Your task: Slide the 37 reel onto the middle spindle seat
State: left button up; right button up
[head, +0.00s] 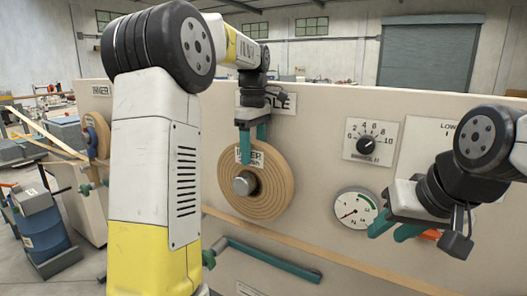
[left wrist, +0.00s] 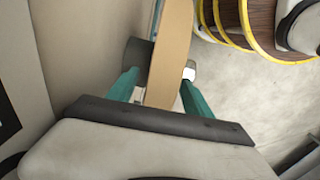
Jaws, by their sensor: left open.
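A tan wound reel (head: 275,205) with a partly covered white label stands upright at the middle spindle seat, under a sign ending in "DLE". I cannot read 37 on it. The round grey spindle end (head: 243,184) shows through its centre. My left gripper (head: 250,147) is at the reel's top edge. In the left wrist view its open teal fingers (left wrist: 157,88) straddle the reel's edge (left wrist: 168,55), with gaps visible. A dark grey seat part (left wrist: 137,62) is left of the reel and the silver spindle end (left wrist: 189,71) right. My right gripper (head: 396,229) is open and apart.
A dial (head: 366,142) and a round gauge (head: 356,208) are on the panel right of the reel. A teal bar (head: 270,258) crosses below. Another reel (head: 97,135) is at the far left. A yellow-hooped barrel (left wrist: 258,25) is in the left wrist view.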

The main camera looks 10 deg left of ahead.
pick_arm(q)
notch_tip(320, 180, up, 7)
jog(key=shift+r, duration=0.3)
jog(key=shift+s+r+m, duration=0.15)
jog(key=shift+s+m, duration=0.15)
jog(key=shift+s, duration=0.15)
jog(key=s+f+m+t, duration=0.2)
jog(key=s+f+m, duration=0.2)
jog(key=s, duration=0.4)
jog(key=s+d+f+m+t+h, duration=0.1)
jog(key=s+f+m, duration=0.3)
jog(key=s, duration=0.4)
jog(key=s+d+f+m+t+h, duration=0.1)
jog(key=s+f+m+t, duration=0.2)
jog(key=s+m, duration=0.3)
jog(key=shift+s+f, duration=0.7)
jog(key=shift+s, duration=0.2)
jog(key=shift+d, duration=0.1)
